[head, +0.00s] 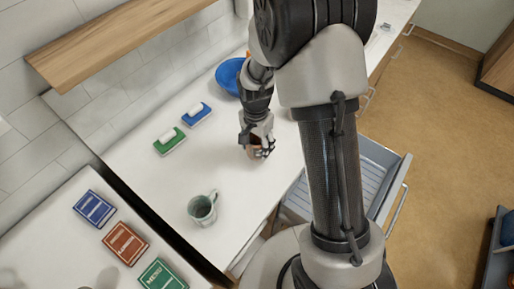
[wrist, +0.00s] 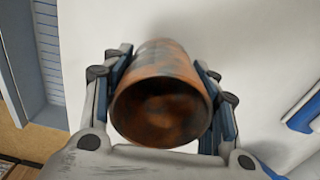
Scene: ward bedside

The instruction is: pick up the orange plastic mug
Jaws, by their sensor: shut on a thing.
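My gripper (wrist: 163,105) is shut on an orange-brown mug (wrist: 160,95), with one finger on each side of its round wall. The mug's surface looks mottled, and no handle shows in the wrist view. In the head view my gripper (head: 258,150) is low over the white counter, and only a small brown part of the mug (head: 254,152) shows behind the fingers. I cannot tell whether the mug touches the counter.
A grey-green mug (head: 202,209) stands nearer on the counter (head: 165,185). A blue bowl (head: 229,76) is behind, partly hidden. An open drawer (head: 370,165) juts out at right.

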